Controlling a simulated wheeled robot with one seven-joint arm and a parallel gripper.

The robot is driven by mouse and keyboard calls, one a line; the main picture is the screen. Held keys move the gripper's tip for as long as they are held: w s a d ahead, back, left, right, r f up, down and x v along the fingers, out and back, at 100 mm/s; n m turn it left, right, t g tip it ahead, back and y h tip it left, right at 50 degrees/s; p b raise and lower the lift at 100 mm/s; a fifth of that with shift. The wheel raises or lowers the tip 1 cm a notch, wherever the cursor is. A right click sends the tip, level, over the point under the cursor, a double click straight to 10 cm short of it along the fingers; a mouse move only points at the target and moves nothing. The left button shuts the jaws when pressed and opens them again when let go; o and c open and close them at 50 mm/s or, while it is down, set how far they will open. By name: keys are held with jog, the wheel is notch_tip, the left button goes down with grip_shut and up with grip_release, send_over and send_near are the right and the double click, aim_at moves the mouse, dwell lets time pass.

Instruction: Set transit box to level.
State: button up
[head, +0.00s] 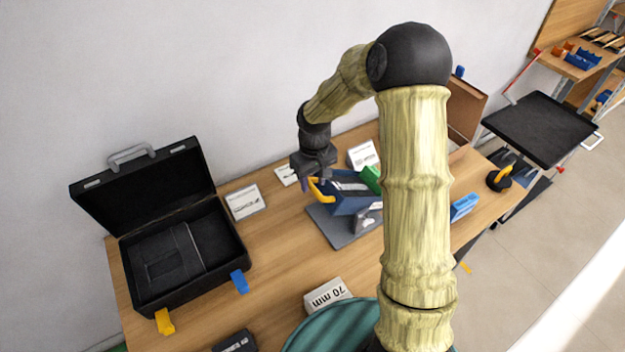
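A blue box (345,206) with a yellow handle (321,191) sits on a dark grey pad (326,226) in the middle of the wooden table. It looks tilted, with a grey part below its front and a green piece (371,178) at its right. My gripper (308,181) points down at the box's left end, close to the yellow handle. Whether it touches the handle, or is open or shut, I cannot tell. My arm hides the box's right side. An open black case (185,290) stands at the left, lid raised. No label shows which one is the transit box.
A block marked 70 mm (327,294) lies in front. Table between case and pad is clear.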

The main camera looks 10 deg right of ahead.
jog(key=shift+f, duration=0.5)
grip_shut()
